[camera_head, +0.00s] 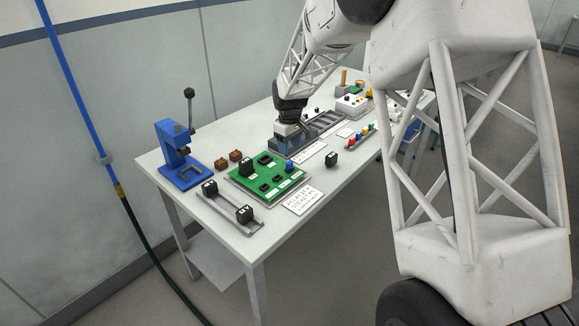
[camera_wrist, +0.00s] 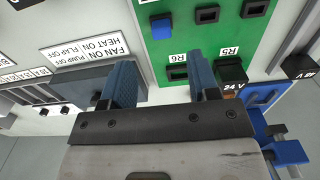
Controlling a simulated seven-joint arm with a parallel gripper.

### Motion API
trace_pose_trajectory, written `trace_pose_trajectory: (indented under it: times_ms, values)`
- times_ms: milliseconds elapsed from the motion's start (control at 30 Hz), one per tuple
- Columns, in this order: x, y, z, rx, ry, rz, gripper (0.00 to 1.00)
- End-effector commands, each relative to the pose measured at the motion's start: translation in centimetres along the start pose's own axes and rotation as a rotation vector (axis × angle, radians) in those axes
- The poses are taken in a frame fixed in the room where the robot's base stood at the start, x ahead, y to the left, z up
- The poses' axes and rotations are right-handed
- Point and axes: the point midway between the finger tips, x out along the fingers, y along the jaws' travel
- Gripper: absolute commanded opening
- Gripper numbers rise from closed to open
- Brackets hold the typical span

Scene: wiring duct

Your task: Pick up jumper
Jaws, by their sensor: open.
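My gripper (camera_head: 287,136) is over the far end of the green board (camera_head: 262,178), above a grey-blue block (camera_head: 282,147). In the wrist view its two blue fingers are apart and nothing shows held between them; the midpoint of the gripper (camera_wrist: 161,76) lies over the board's edge and the table. No part is marked as the jumper. A small blue block (camera_wrist: 161,27) on the green board could be it, but I cannot tell for sure; it also shows in the head view (camera_head: 290,165). It stands ahead of the fingers, apart from them.
A blue lever press (camera_head: 178,157), two brown blocks (camera_head: 221,163) and a grey rail (camera_head: 226,204) with black cubes stand near the board. A loose black cube (camera_head: 331,158) is right of it. Coloured pieces (camera_head: 365,131) line a strip beyond. The table's front edge is mostly bare.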

Motion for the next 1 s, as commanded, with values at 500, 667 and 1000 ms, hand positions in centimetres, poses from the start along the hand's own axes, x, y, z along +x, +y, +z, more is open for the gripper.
trace_pose_trajectory:
  times_ms: [500,667,1000]
  values:
    - [2.2,0.0,0.0,0.000,0.000,0.000,0.55]
    - [2.4,-0.1,0.0,0.000,-0.001,-0.001,0.55]
    - [5.4,-0.2,-0.2,0.000,-0.001,-0.001,0.55]
